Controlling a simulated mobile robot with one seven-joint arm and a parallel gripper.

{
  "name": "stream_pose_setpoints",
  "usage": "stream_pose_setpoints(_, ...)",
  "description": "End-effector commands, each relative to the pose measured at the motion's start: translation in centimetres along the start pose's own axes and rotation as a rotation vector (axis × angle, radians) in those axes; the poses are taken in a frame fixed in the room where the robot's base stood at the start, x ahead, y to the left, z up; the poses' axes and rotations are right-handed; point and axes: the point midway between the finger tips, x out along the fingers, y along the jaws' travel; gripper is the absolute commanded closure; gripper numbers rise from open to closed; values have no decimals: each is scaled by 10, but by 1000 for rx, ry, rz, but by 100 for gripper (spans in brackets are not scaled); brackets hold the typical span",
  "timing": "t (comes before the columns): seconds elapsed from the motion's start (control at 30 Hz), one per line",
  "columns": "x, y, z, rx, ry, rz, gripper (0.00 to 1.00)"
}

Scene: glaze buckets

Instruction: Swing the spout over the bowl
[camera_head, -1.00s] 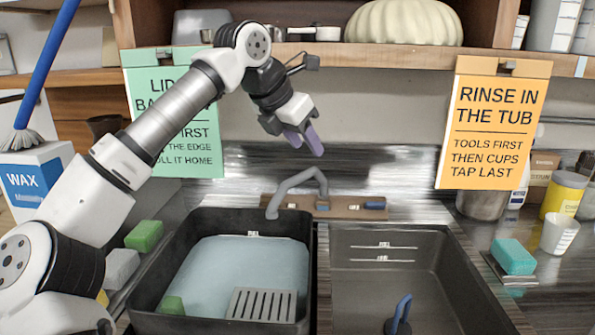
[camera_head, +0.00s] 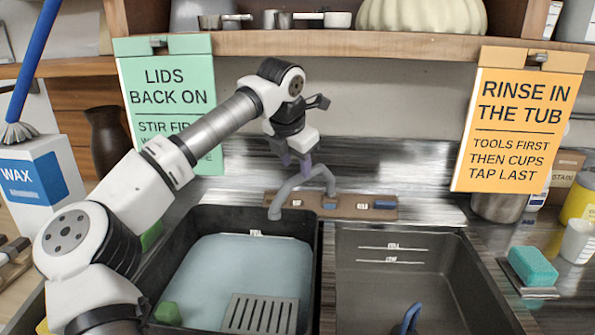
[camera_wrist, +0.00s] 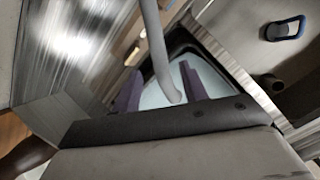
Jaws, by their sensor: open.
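The grey curved spout (camera_head: 305,176) rises from a brown tap board (camera_head: 345,206) behind two sunken basins. Its mouth hangs near the back edge of the left basin (camera_head: 184,245), which holds pale blue water. The right basin (camera_head: 440,260) has no water in view. My gripper (camera_head: 298,165) is down at the top of the spout. In the wrist view, my gripper's purple fingers (camera_wrist: 161,68) stand open with the spout (camera_wrist: 157,50) between them. I cannot tell whether either finger touches it.
A grating (camera_head: 261,313) and a green block (camera_head: 168,313) are in the left basin. A blue-handled tool (camera_head: 408,318) is in the right basin. An orange sign (camera_head: 520,118) and a green sign (camera_head: 168,90) hang from the shelf (camera_head: 380,44) above.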

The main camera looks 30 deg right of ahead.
Motion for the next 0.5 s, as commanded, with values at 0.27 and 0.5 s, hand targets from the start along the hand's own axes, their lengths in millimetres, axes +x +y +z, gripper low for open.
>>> stream_pose_setpoints(0.27, 36, 0, 0, 0, 0, -2, 57)
stream_pose_setpoints(0.5, 43, -1, 0, 1, -1, 0, 57)
